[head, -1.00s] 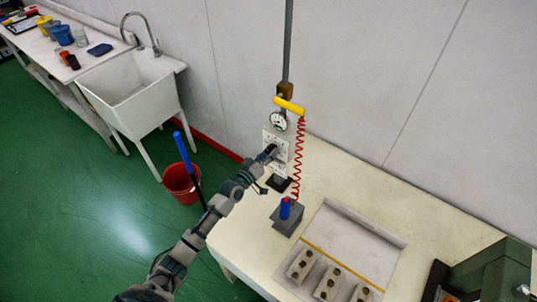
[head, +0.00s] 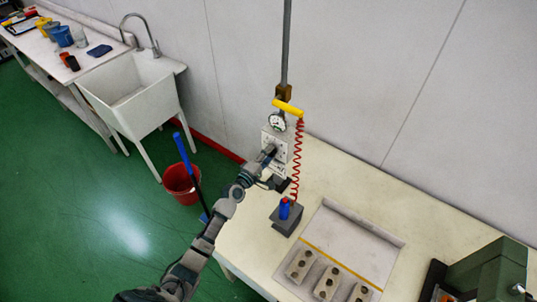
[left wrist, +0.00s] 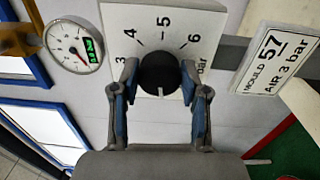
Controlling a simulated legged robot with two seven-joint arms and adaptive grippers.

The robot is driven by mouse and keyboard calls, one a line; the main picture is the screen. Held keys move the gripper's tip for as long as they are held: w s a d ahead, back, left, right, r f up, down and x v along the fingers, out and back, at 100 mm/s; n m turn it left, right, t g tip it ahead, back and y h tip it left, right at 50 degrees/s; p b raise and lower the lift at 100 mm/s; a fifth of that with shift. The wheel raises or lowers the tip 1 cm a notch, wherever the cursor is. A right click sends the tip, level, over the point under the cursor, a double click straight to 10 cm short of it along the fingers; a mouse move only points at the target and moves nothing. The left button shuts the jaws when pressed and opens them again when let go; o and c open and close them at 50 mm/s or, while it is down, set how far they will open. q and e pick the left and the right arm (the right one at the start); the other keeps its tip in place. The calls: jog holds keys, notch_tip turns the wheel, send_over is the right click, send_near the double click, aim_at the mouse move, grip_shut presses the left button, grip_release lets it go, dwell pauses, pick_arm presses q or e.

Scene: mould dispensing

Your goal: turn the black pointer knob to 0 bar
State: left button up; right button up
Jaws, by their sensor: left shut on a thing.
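The black pointer knob (left wrist: 158,72) sits on a white scale plate (left wrist: 190,20) in the left wrist view. Numbers 3, 4, 5 and 6 and part of "bar" show; the rest of the scale is hidden. A pale mark on the knob points down in that view, towards my palm. My left gripper (left wrist: 160,85) is shut on the knob, with a blue-padded finger on each side. In the head view, my left gripper (head: 268,153) is at the panel and covers the knob. A round gauge (left wrist: 70,44) with a red needle and green display is beside the plate. My right gripper is not in view.
A sign (left wrist: 275,58) reads "MOULD 57 AIR 3 bar". A red coiled hose (head: 296,160) hangs from a yellow bar (head: 288,107) beside the panel. A blue-topped tool (head: 285,209) stands on a grey block. Mould pieces (head: 327,283) lie at the table's front.

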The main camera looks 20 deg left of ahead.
pick_arm(q)
jog(key=shift+w+a+r+n+y+p, duration=0.15)
jog(key=shift+n+p, duration=0.2)
jog(key=shift+n, duration=0.8)
jog(key=shift+s+d+r+n+y+p, duration=0.15)
jog(key=shift+n+p, duration=0.2)
jog(key=shift+n, duration=0.85)
jog(key=shift+w+a+r+n+p, duration=0.15)
jog(key=shift+n+p, duration=0.2)
jog(key=shift+n, duration=0.8)
jog(key=o, duration=1)
jog(key=shift+f, duration=0.1)
jog(key=shift+o, duration=0.7)
jog(key=shift+w+f, duration=0.25)
jog(key=shift+f, duration=0.1)
jog(key=v, duration=1.2)
jog(key=shift+f, duration=0.2)
